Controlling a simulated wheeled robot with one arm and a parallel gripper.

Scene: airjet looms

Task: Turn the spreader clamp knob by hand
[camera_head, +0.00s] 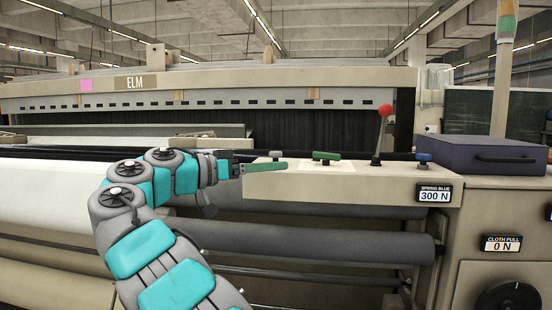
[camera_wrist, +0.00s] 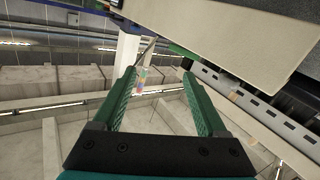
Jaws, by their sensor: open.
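My gripper (camera_head: 265,167) reaches right over the left end of the beige rail (camera_head: 380,185) in the head view. In the wrist view its two green fingers (camera_wrist: 158,75) stand wide apart with nothing between them. A small dark knob (camera_head: 275,155) stands just behind the fingertips; I cannot tell whether they touch. A green winged knob (camera_head: 326,157) sits on a pale plate on the rail, right of the gripper and apart from it. A blue knob (camera_head: 424,158) sits at the rail's right end. No label names the spreader clamp knob. No knob is identifiable in the wrist view.
A lever with a red ball (camera_head: 385,110) rises between the green and blue knobs. A purple-grey case (camera_head: 480,155) is at right. Displays read 300 N (camera_head: 434,195) and 0 N (camera_head: 502,244). A dark roller (camera_head: 320,242) runs below the rail.

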